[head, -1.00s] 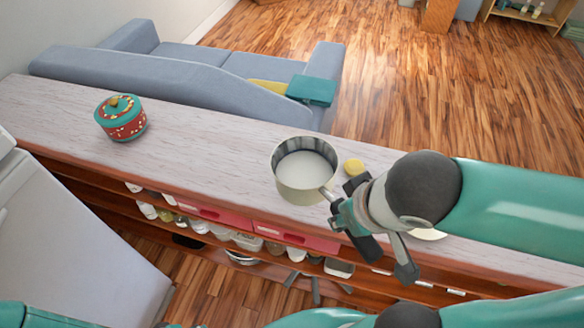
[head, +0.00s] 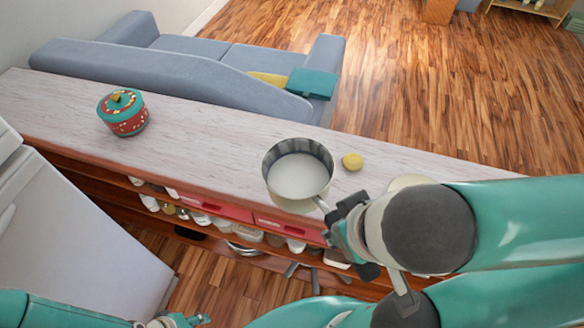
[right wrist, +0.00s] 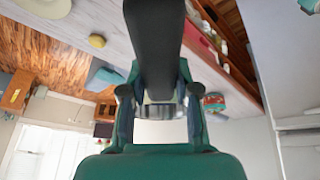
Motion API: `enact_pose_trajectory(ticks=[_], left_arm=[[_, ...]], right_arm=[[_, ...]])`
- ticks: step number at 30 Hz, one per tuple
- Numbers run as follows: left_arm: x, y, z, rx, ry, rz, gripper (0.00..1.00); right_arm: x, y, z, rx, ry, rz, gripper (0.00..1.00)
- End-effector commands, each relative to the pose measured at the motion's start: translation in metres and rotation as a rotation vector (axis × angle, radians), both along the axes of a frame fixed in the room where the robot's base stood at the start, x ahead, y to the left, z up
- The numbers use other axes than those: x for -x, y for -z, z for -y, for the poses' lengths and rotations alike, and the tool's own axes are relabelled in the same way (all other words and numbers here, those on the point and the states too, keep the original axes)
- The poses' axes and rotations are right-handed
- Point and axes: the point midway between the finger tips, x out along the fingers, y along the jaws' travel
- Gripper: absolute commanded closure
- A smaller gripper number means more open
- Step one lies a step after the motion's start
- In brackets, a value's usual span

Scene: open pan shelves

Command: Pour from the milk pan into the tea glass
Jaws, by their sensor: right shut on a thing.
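The milk pan (head: 273,190) is a grey metal pan with white liquid inside. It is over the front part of the counter in the head view, roughly level, and looks raised. My right gripper (head: 340,220) is shut on its handle (head: 322,205). In the right wrist view, the fingers frame a pale metallic patch (right wrist: 160,112), likely the pan. My left gripper (head: 180,321) is only partly in view at the bottom edge, away from the counter; its jaws are unclear. I cannot make out a tea glass in either view; my right arm hides part of the counter.
The pale counter (head: 210,135) holds a red and teal lidded pot (head: 124,113) at left and a yellow round thing (head: 352,161) right of the pan. A pale disc (head: 405,182) is partly behind my right arm. Shelves below hold jars. The counter between pot and pan is clear.

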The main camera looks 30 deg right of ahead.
Motion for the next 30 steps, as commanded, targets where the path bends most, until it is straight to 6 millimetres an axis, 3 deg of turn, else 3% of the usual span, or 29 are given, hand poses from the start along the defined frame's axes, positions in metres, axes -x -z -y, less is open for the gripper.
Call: enact_pose_trajectory(ticks=[13,17,23,30], left_arm=[[0.0,0.0,0.0,0.0,0.0,0.0,0.6],[0.0,0.0,0.0,0.0,0.0,0.0,0.6],[0.0,0.042,0.0,0.0,0.0,0.0,0.6],[0.0,0.088,0.0,0.0,0.0,0.0,0.6]], right_arm=[[-0.001,-0.002,0.0,-0.013,0.036,0.005,1.0],[-0.011,-0.016,-0.003,-0.023,0.123,0.005,1.0],[-0.037,0.001,-0.004,-0.035,0.304,0.008,1.0],[-0.065,0.034,0.002,-0.048,0.449,0.014,1.0]])
